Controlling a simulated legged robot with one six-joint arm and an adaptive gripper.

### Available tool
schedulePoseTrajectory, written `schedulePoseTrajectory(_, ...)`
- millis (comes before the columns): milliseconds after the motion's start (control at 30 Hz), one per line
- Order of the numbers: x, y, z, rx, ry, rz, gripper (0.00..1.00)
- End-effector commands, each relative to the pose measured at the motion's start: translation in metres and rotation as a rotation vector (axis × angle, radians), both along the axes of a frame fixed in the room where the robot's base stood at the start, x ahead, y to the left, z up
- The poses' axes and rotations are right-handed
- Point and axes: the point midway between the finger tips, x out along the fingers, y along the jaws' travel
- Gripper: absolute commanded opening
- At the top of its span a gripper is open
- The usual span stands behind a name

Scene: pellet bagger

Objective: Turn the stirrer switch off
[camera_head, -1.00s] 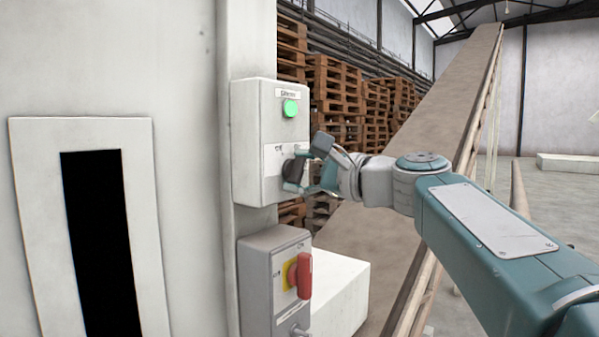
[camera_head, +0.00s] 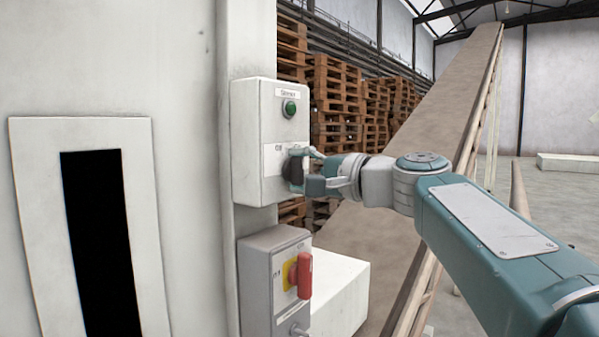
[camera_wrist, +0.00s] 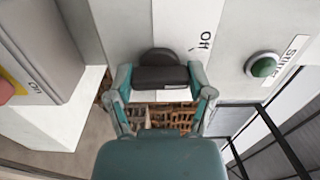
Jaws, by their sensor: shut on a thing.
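The stirrer switch box (camera_head: 247,130) is a white box on the pale column, labelled at its top. Its indicator lamp (camera_head: 289,108) is dark green and unlit; it also shows in the wrist view (camera_wrist: 263,66). The black rotary knob (camera_head: 292,171) sits on the lower half of the box, beside an "Off" label (camera_wrist: 204,42). In the wrist view the knob (camera_wrist: 160,75) lies between the fingers. My gripper (camera_wrist: 160,88) is shut on the knob, and its fingers partly hide the knob in the head view (camera_head: 307,170).
Below is a grey box (camera_head: 258,290) with a red handle (camera_head: 304,275) on a yellow plate. A white block (camera_head: 342,290) stands behind it. A sloping conveyor (camera_head: 440,110) and stacked pallets (camera_head: 335,85) are behind my arm. A panel with a black slot (camera_head: 100,240) is at left.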

Motion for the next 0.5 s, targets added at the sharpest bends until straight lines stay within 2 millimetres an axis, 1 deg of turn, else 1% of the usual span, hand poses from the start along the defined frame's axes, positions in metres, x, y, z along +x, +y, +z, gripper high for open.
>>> schedulePoseTrajectory(33,0.0011,0.0007,-0.005,-0.031,-0.024,0.003,0.21)
schedulePoseTrajectory(300,0.0013,0.0008,-0.0063,-0.172,-0.202,0.005,0.21)
schedulePoseTrajectory(500,0.0016,0.0007,-0.0069,-0.247,-0.297,0.007,0.21)
